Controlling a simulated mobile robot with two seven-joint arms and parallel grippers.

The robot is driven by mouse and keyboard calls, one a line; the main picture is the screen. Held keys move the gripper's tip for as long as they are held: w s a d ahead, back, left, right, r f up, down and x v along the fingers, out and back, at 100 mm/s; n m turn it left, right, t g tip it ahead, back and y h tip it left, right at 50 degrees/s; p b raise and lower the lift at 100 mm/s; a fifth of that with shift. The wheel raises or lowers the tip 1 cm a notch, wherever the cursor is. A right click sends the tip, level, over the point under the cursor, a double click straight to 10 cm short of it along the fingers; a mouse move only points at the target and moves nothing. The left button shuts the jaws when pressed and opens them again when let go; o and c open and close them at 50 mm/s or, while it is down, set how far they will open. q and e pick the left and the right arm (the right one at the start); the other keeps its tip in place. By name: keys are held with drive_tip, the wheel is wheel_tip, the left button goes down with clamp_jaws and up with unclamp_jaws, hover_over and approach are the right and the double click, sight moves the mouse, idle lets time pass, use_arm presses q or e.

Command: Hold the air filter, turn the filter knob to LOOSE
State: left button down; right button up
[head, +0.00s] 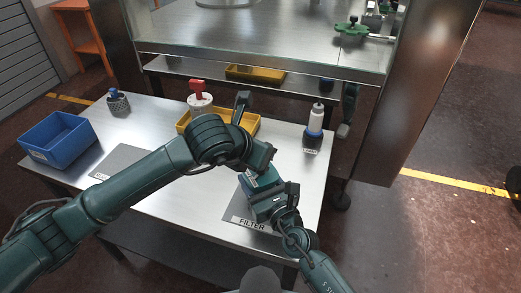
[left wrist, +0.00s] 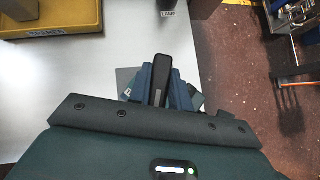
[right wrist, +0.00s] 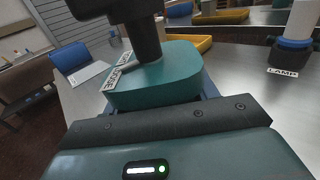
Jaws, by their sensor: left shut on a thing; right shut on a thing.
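The air filter is a teal block (right wrist: 160,88) with a white "LOOSE" label (right wrist: 118,72) on top, seen in the right wrist view. In the head view it shows above the grey FILTER mat (head: 238,208), partly hidden by my arms. My right gripper (head: 266,196) is shut on the filter body from the near side. The filter knob is a dark bar (left wrist: 160,78), seen in the left wrist view between the fingers of my left gripper (left wrist: 160,85), which is shut on it from above. The knob's exact pointing direction is hard to tell.
A yellow tray (head: 247,122) and a white jar with red top (head: 200,100) stand behind. A white-and-blue bottle (head: 314,125) is at right, a blue bin (head: 58,140) and a dark bottle (head: 118,103) at left. The table's right edge is close.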

use_arm(q)
drive_tip(key=shift+f+n+t+y, duration=0.1)
drive_tip(key=shift+n+t+y, duration=0.5)
drive_tip(key=shift+n+y, duration=0.7)
drive_tip(key=shift+n, duration=0.5)
drive_tip(key=c, duration=1.3)
unclamp_jaws()
drive_tip(key=v, duration=1.2)
drive_tip(key=shift+a, duration=0.1)
